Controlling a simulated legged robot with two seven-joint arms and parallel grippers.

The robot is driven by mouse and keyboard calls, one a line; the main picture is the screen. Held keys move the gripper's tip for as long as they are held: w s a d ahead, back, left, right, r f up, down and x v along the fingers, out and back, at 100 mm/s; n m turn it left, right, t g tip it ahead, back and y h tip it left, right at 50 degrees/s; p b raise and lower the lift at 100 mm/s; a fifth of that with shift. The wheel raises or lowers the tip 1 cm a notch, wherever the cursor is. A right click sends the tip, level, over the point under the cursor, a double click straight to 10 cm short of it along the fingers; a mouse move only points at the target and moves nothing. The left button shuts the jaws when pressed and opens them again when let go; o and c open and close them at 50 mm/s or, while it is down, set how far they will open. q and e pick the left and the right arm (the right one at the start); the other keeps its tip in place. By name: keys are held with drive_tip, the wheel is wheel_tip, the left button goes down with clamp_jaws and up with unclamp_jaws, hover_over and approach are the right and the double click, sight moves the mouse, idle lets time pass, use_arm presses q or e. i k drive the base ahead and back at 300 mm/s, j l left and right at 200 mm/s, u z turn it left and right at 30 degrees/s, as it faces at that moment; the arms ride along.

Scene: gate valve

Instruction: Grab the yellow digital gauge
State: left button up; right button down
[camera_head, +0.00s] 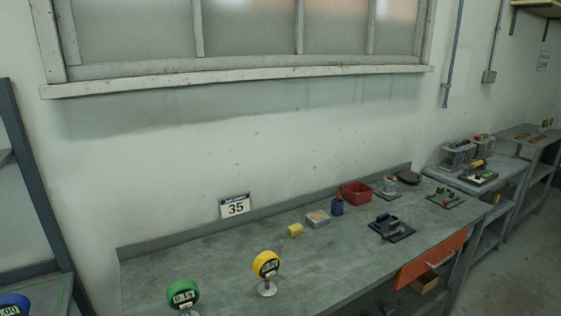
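The yellow digital gauge (266,264) stands upright on the grey workbench (220,275), near its front edge. It has a round yellow rim, a dark display and a short pale stem with a foot. A green digital gauge (183,294) stands to its left, its lower part cut off by the picture's bottom edge. A blue digital gauge (14,305) shows only in part in the bottom left corner. Neither of my grippers is in view.
Along the bench are a small yellow block (295,230), a grey box (318,219), a blue cup (337,207), a red bin (356,194) and a dark device (391,228). An orange drawer (432,258) sticks out in front. The bench around the yellow gauge is clear.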

sight(268, 261)
drive_tip(key=i+l, duration=0.1)
drive_tip(key=i+l+u, duration=0.35)
drive_tip(key=l+u, duration=0.15)
drive_tip(key=l, duration=0.15)
drive_tip(key=i+l+u, duration=0.2)
drive_tip(key=l, duration=0.15)
drive_tip(key=l+u, duration=0.25)
drive_tip(key=l, duration=0.1)
